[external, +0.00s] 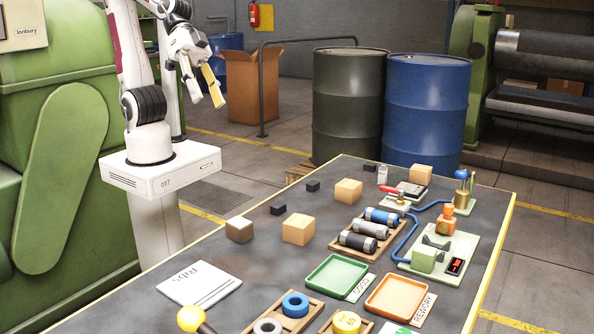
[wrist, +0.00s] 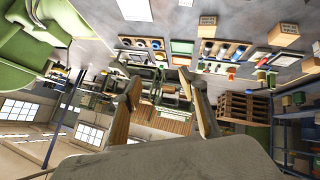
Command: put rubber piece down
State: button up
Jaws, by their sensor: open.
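My gripper (external: 202,86) is raised high above my base, at the upper left of the external view, well away from the table (external: 240,282). In the wrist view my gripper (wrist: 160,77) has its two tan-faced fingers wide apart, with nothing visible held between them. Small black blocks lie along the table's far left side: one near the middle (external: 278,208), one farther back (external: 313,186) and one at the back (external: 370,167). They look like rubber pieces, but I cannot tell which one the task names.
Tan blocks (external: 299,229) stand among the black ones. A green tray (external: 337,277) by a GOOD label and an orange tray (external: 397,298) by a REWORK label sit at the front right. A wooden rack (external: 342,248) holds rollers. A green gauge (external: 431,259) stands at the right.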

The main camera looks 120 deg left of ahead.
jog(key=w+d+f+n+t+y, duration=0.1)
jog(key=w+n, duration=0.1)
jog(key=w, duration=0.5)
jog(key=w+d+f+n+t, duration=0.1)
jog(key=w+d+n, duration=0.1)
jog(key=w, duration=0.4)
jog(key=w+a+f+n+y, duration=0.3)
jog(key=w+f+n+y, duration=0.1)
jog(key=w+f, duration=0.25)
jog(key=s+a+f+n+g+y, duration=0.1)
jog(key=s+a+f+y, duration=0.1)
jog(key=f, duration=0.3)
jog(key=s+a+f+n+g+y, duration=0.2)
jog(key=f+y, duration=0.1)
jog(key=f, duration=0.3)
jog(key=s+a+f+n+g+y, duration=0.2)
jog(key=f+y, duration=0.1)
jog(key=f, duration=0.2)
jog(key=shift+s+a+f, duration=0.1)
jog(key=shift+s+f, duration=0.2)
jog(key=shift+s, duration=0.1)
jog(key=s+f+g+y, duration=0.1)
jog(key=s, duration=0.1)
jog(key=s+a+f, duration=0.1)
jog(key=s+f+n+g+y, duration=0.1)
jog(key=s, duration=0.1)
jog(key=shift+s+a+g+y, duration=0.15)
jog(key=shift+s+g+y, duration=0.15)
jog(key=shift+s, duration=0.45)
jog(key=shift+a+f, duration=0.1)
